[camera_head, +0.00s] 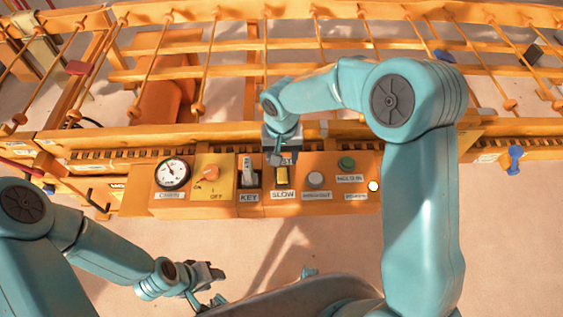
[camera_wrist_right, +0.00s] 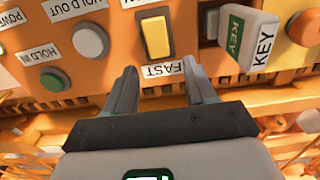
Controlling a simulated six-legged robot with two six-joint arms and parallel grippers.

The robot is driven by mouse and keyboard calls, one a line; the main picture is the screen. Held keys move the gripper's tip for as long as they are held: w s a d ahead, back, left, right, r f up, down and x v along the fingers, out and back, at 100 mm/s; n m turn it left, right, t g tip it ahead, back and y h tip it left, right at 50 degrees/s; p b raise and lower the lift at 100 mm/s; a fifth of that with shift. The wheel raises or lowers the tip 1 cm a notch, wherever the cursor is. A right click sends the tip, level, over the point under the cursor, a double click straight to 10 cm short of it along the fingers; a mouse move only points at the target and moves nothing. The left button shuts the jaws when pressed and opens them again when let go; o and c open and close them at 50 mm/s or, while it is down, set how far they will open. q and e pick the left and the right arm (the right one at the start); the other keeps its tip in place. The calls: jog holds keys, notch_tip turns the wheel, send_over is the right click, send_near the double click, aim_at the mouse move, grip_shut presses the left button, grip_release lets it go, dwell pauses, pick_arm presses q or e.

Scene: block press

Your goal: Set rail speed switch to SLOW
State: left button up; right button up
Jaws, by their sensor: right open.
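The rail speed switch is a yellow rocker (camera_head: 282,180) on the orange control panel (camera_head: 230,206), with a SLOW label (camera_head: 283,195) below it. It also shows in the right wrist view (camera_wrist_right: 156,37), upside down, with a FAST label (camera_wrist_right: 162,70) on the gripper's side. I cannot tell which way the rocker is tipped. My right gripper (camera_head: 277,158) is just above the switch in the head view and partly hides the FAST label. Its two fingers (camera_wrist_right: 158,92) are apart and empty, short of the rocker. My left gripper (camera_head: 210,275) hangs low, away from the panel; its jaws are unclear.
Beside the rocker are a key switch (camera_head: 249,172) with a tag and a grey-white button (camera_head: 315,179). A green button (camera_head: 347,162), an orange knob (camera_head: 208,173) and a round gauge (camera_head: 172,173) are further out. An orange railing (camera_head: 300,45) stands behind. The floor in front is clear.

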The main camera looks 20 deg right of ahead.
aim_at(282, 168)
jog(key=shift+f, duration=2.05)
grip_shut()
jog(key=t+b, duration=0.1)
jog(key=b, duration=0.4)
jog(key=t+b, duration=0.1)
jog(key=b, duration=0.5)
jog(key=shift+s+a+t+h+b, duration=0.1)
jog(key=shift+s+t+h+b, duration=0.2)
jog(key=shift+t+h, duration=0.1)
jog(key=shift+r+b, duration=0.35)
jog(key=shift+b, duration=0.05)
jog(key=shift+r, duration=0.1)
grip_release()
